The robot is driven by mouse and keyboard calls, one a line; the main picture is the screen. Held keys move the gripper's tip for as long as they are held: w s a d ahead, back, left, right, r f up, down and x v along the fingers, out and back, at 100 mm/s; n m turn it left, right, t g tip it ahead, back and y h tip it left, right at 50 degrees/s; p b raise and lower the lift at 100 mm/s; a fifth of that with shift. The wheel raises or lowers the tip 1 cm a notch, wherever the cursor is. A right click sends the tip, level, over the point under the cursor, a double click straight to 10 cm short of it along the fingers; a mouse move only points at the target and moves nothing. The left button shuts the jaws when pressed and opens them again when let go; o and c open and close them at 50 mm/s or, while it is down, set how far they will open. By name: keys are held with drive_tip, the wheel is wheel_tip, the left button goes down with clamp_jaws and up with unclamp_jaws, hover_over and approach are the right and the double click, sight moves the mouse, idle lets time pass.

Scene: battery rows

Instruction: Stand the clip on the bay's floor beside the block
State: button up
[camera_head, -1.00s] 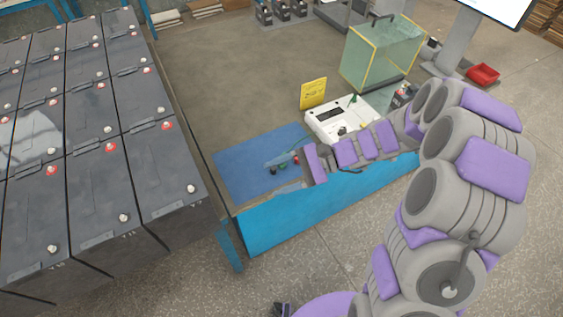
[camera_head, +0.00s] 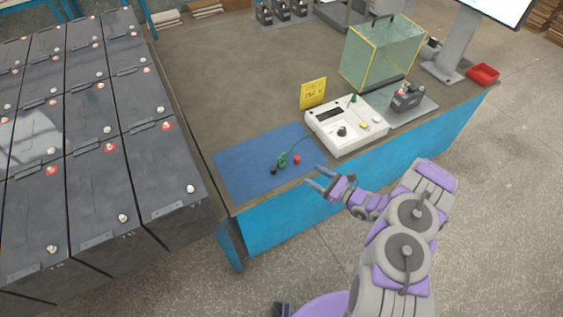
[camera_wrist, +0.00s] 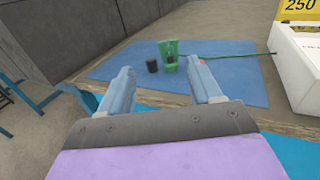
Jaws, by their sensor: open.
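A green clip (camera_head: 282,161) stands upright on the blue mat (camera_head: 240,177), with a green cable running to the white meter box (camera_head: 345,125). The clip also shows in the wrist view (camera_wrist: 168,54), beyond and between my fingertips. A small dark block (camera_head: 407,97) sits on a grey plate (camera_head: 420,110) at the bench's right; I cannot tell whether this is the bay. My gripper (camera_head: 318,178) is open and empty at the bench's front edge, apart from the clip. Its two blue fingers (camera_wrist: 161,78) point toward the mat.
A yellow sign (camera_head: 313,93), a glass box (camera_head: 382,55) and a red tray (camera_head: 484,74) stand on the bench. Large batteries (camera_head: 90,180) fill the left. The bench's back left is clear.

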drive_tip(key=f, duration=0.1)
drive_tip(key=b, duration=0.3)
approach(283, 157)
drive_tip(key=shift+m+t, duration=0.3)
drive_tip(key=x, duration=0.5)
drive_tip(key=shift+a, duration=0.45)
drive_tip(key=x, duration=0.1)
drive_tip(key=b+x, duration=0.1)
drive_tip(key=x, duration=0.2)
drive_tip(key=shift+w+f+b, duration=0.25)
drive_tip(key=shift+f+b, duration=0.05)
drive_tip(key=shift+b, duration=0.05)
drive_tip(key=shift+w+a+r, duration=0.1)
drive_tip(key=shift+w+a, duration=0.2)
drive_tip(key=shift+a, duration=0.15)
clamp_jaws()
